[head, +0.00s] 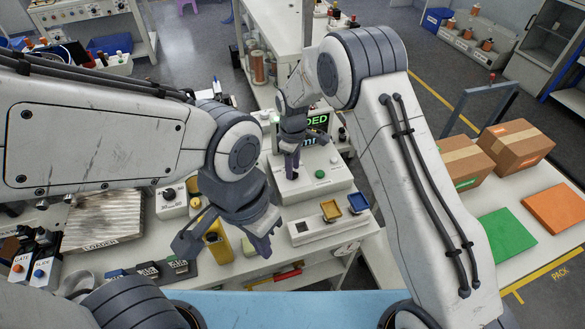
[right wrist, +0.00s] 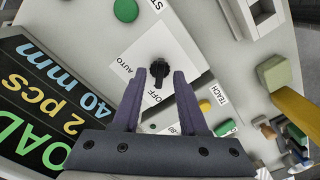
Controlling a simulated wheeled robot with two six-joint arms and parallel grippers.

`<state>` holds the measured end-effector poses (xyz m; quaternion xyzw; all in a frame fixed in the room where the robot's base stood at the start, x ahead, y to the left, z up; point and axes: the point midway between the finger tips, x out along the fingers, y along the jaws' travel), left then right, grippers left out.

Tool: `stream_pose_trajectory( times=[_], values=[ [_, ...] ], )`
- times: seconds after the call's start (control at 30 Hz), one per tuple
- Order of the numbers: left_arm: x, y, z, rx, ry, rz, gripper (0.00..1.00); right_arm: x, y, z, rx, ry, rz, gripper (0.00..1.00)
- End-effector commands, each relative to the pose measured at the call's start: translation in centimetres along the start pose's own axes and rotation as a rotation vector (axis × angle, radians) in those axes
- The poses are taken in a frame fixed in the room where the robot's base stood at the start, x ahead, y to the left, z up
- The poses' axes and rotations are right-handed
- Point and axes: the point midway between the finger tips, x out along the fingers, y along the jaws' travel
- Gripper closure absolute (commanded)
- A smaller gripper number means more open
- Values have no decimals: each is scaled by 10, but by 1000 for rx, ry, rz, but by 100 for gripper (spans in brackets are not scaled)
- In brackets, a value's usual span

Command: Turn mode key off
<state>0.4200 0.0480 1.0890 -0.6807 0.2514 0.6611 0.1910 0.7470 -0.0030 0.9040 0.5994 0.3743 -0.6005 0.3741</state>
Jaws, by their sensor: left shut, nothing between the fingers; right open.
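The mode key (right wrist: 159,69) is a small black key on a white square plate (right wrist: 177,50) in the right wrist view. AUTO is printed left of it and OFF below it. A narrow part of the key reaches down toward OFF; its exact setting is hard to tell. My right gripper (right wrist: 163,76) is open, with its fingertips on either side of the key; contact cannot be told. In the head view my right gripper (head: 291,168) is over the white panel box (head: 318,186) and hides the key. My left gripper (head: 262,243) is shut and empty, above the bench's front.
A green button (head: 320,174) is beside the key on the panel. A display (head: 317,123) stands behind it. A yellow holder (head: 217,243) and a knob box (head: 172,199) are near my left gripper.

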Motion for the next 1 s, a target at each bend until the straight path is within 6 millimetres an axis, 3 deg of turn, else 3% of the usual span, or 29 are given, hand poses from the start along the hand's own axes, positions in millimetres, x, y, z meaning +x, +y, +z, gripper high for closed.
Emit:
stream_pose_trajectory(
  times=[0.3,0.5,1.0],
  values=[
    [13,-1,1,0,0,0,100,-61,1,-1,0,5,5,57],
    [16,-1,1,0,0,0,100,-88,0,0,0,2,2,57],
    [16,-1,1,0,0,0,100,-96,0,0,0,1,1,57]
  ],
)
